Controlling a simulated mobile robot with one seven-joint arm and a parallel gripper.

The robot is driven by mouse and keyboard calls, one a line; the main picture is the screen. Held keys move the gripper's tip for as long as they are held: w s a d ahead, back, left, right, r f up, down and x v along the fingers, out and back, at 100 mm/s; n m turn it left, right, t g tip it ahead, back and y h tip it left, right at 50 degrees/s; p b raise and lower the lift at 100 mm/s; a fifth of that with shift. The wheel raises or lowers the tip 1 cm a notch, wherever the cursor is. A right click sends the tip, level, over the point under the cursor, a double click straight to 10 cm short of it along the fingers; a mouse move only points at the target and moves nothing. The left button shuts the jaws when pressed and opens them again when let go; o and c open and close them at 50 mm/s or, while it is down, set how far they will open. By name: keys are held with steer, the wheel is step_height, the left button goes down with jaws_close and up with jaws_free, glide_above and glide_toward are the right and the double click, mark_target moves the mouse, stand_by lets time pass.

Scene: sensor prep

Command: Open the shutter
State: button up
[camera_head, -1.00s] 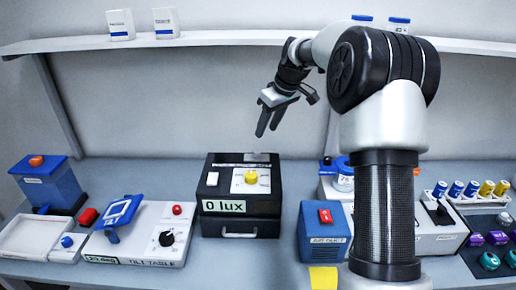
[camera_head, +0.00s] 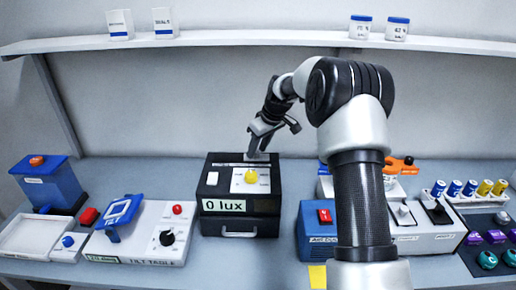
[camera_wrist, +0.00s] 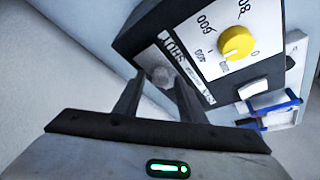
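The black light box (camera_head: 212,185) stands in the middle of the bench, with a "0 lux" display (camera_head: 224,205) on its front. Its top has a yellow dial (camera_head: 251,176) and a back strip that seems to be lettered "SHUTTER". My gripper (camera_head: 258,153) is low over the back right of the box top.
A tilt table (camera_head: 150,235) and a blue box (camera_head: 45,185) stand to the left. A blue box with a red switch (camera_head: 322,232) stands close to the right. A shelf (camera_head: 230,40) runs behind and above. The bench front before the light box is clear.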

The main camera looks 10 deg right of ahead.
jaws_close()
steer(key=a, duration=0.3)
steer(key=w+a, duration=0.1)
steer(key=a, duration=0.4)
steer(key=shift+w+a, duration=0.4)
steer(key=shift+o, duration=0.8)
jaws_free()
steer(key=v, duration=1.7)
steer(key=shift+s+d+r+b, duration=0.15)
steer(key=shift+s+r+b, duration=0.05)
steer(key=shift+b, duration=0.2)
